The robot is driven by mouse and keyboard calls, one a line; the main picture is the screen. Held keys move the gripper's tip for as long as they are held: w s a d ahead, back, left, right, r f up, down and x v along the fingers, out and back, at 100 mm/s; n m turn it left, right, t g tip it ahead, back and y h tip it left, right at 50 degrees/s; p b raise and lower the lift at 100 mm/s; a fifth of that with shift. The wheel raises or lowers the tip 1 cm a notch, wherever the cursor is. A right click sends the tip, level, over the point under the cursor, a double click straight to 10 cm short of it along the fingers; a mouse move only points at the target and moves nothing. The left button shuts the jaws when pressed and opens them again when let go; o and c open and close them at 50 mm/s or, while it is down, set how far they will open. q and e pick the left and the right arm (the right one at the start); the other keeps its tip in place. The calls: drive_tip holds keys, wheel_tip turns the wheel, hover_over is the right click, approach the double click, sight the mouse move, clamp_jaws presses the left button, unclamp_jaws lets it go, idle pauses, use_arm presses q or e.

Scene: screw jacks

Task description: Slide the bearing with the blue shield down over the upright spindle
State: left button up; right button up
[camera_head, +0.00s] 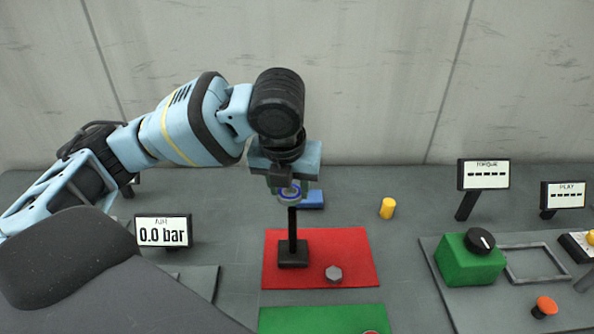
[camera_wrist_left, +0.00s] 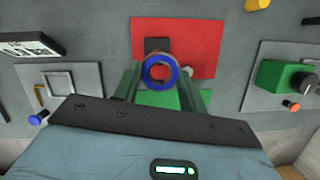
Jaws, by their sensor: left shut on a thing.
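The bearing with the blue shield (camera_head: 290,193) is held between the fingers of my left gripper (camera_head: 289,188). In the left wrist view the bearing (camera_wrist_left: 160,86) shows its blue ring and open hole between the green fingers of the gripper (camera_wrist_left: 160,80). The upright spindle (camera_head: 292,225) is a black post on a square black base (camera_head: 293,255). In the head view the bearing appears just above the spindle's top; I cannot tell how exactly they line up. In the wrist view a dark part of the base (camera_wrist_left: 157,44) shows behind the bearing. My right gripper is out of view.
The spindle stands on a red mat (camera_head: 350,250) with a grey hexagonal piece (camera_head: 334,273). A green mat (camera_head: 320,318) lies nearer, a blue block (camera_head: 312,198) behind. A yellow cylinder (camera_head: 387,208) and green knob box (camera_head: 468,265) stand right, an AIR display (camera_head: 163,231) left.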

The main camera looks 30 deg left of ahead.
sight(290, 218)
use_arm(q)
drive_tip(key=shift+w+a+r+m, duration=0.1)
drive_tip(key=shift+w+r+m, duration=0.35)
drive_tip(key=shift+m, duration=0.65)
drive_tip(key=shift+f, duration=0.15)
drive_tip(key=shift+f+b, duration=0.45)
drive_tip(key=shift+f, duration=4.9)
drive_tip(key=o, duration=1.1)
